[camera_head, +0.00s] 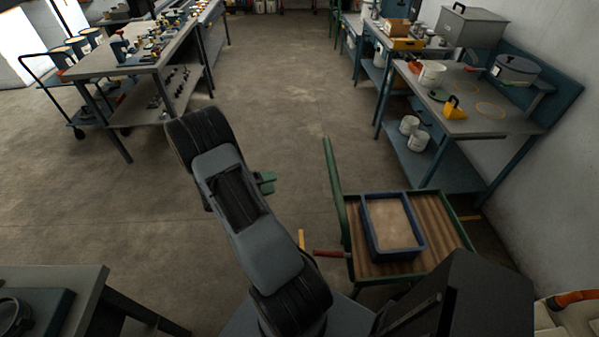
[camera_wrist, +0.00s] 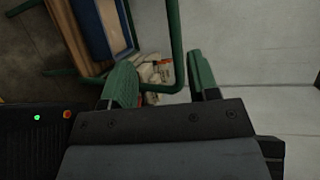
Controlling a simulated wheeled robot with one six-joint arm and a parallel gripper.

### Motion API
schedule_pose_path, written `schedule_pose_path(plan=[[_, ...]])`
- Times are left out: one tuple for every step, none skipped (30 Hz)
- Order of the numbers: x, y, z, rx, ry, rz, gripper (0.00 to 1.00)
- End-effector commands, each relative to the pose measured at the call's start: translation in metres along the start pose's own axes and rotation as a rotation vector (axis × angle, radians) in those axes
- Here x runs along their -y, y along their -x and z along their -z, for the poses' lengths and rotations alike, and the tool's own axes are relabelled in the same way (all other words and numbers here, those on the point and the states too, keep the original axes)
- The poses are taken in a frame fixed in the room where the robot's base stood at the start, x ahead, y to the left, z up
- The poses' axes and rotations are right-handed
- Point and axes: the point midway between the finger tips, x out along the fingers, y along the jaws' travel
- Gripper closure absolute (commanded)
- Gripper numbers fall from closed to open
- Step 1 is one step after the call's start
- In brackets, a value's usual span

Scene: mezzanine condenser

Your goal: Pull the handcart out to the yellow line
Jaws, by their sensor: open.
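The handcart (camera_head: 455,236) stands at lower right in the head view, with a brown slatted deck, a green frame and a green handle (camera_head: 334,185) rising at its left end. A blue crate (camera_head: 377,242) with a pale inside sits on it. The handle's bent tube (camera_wrist: 174,40) also shows in the wrist view. My gripper (camera_wrist: 163,86) is open and empty, its green fingers apart, with the tube appearing between them; I cannot tell how far it lies in depth. Short yellow marks show on the floor left of the cart (camera_head: 301,239) and behind it (camera_head: 469,218).
A red-gripped lever (camera_head: 330,254) sticks out left of the cart. A blue workbench (camera_head: 465,125) with buckets stands behind it, against the wall. A grey bench (camera_head: 130,60) is at upper left; a dark table (camera_head: 75,280) is at lower left. The central aisle is clear.

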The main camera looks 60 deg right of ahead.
Motion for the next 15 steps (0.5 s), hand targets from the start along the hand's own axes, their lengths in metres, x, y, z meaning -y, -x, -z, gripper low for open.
schedule_pose_path(plan=[[0.002, -0.01, 0.001, -0.005, 0.001, 0.001, 0.45], [0.002, -0.016, 0.001, -0.006, 0.0, 0.0, 0.45], [0.002, -0.024, 0.001, -0.006, 0.0, 0.0, 0.45], [0.002, -0.03, 0.001, -0.007, 0.0, -0.001, 0.45], [0.002, -0.036, 0.001, -0.006, 0.0, 0.0, 0.45], [0.002, -0.044, 0.001, -0.006, -0.001, 0.0, 0.45], [0.002, -0.05, 0.001, -0.006, -0.001, -0.001, 0.45], [0.001, -0.055, 0.001, -0.006, -0.001, -0.002, 0.45], [0.001, -0.063, 0.002, -0.006, -0.001, -0.002, 0.45], [0.001, -0.068, 0.001, -0.006, -0.002, -0.002, 0.45], [0.002, -0.072, 0.001, -0.005, -0.002, -0.001, 0.45], [0.001, -0.078, 0.001, -0.005, -0.002, -0.001, 0.45], [0.001, -0.083, 0.001, -0.004, -0.002, -0.001, 0.45], [0.001, -0.087, 0.001, -0.005, -0.002, -0.002, 0.45], [0.001, -0.091, 0.001, -0.004, -0.002, -0.002, 0.45]])
